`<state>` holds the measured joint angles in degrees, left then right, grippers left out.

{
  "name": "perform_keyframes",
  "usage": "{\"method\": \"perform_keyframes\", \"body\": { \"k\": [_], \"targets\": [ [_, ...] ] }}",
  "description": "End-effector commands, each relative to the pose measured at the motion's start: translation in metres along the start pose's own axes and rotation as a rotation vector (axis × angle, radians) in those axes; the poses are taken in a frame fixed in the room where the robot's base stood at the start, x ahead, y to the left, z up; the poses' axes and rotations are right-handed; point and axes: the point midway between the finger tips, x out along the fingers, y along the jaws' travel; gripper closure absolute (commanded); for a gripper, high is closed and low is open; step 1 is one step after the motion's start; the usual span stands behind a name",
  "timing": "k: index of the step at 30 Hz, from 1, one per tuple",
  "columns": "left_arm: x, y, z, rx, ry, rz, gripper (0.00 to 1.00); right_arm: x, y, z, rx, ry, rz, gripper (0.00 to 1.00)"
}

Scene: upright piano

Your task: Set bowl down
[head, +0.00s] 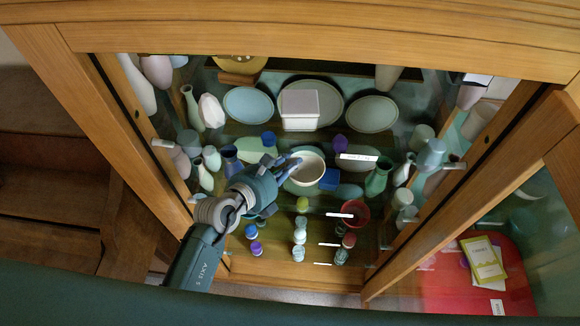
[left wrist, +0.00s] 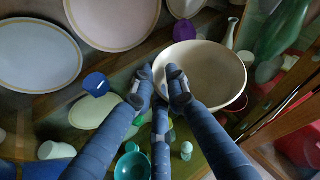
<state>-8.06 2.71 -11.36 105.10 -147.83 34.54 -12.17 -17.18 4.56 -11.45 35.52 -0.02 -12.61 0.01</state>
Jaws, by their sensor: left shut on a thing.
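A cream bowl (head: 309,168) is inside the wooden cabinet, near the middle of the head view. My left gripper (head: 289,166) reaches in from the lower left, its blue-grey fingers shut on the bowl's left rim. In the left wrist view the bowl (left wrist: 222,72) opens toward the camera, and the gripper's fingertips (left wrist: 163,84) meet at its near left edge. Whether the bowl's base touches a shelf is hidden. My right gripper is in neither view.
Large plates (head: 247,105) and a white square box (head: 300,108) stand behind the bowl. A blue cup (head: 330,180) is close on its right, with a dark red bowl (head: 355,213) lower right. Small jars and vases crowd the shelves. Wooden cabinet posts (head: 131,130) flank the opening.

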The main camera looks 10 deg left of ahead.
Motion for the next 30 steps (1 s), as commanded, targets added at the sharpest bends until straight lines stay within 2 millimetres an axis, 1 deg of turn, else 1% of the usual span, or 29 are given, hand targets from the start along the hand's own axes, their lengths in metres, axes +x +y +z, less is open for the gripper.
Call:
{"method": "perform_keyframes", "body": {
  "k": [2,6,9,17,21,22,23,30],
  "targets": [
    [0.004,0.001,-0.002,0.0,0.001,0.0,1.0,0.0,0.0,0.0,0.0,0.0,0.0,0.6],
    [0.011,0.009,-0.02,0.002,0.004,0.001,1.0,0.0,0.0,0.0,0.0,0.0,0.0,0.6],
    [0.015,0.011,-0.028,0.002,0.001,0.0,1.0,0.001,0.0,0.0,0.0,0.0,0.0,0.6],
    [0.016,0.012,-0.029,0.0,-0.001,0.0,1.0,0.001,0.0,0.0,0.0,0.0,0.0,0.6],
    [0.017,0.013,-0.033,0.0,0.0,0.001,1.0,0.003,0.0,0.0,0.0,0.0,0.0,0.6],
    [0.017,0.013,-0.032,0.0,0.0,0.001,0.8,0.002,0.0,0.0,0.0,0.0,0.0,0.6],
    [0.017,0.013,-0.032,0.0,0.001,0.001,0.78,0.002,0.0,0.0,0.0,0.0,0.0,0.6],
    [0.016,0.013,-0.032,0.0,0.001,0.0,0.78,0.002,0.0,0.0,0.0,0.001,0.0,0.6]
  ]
}}
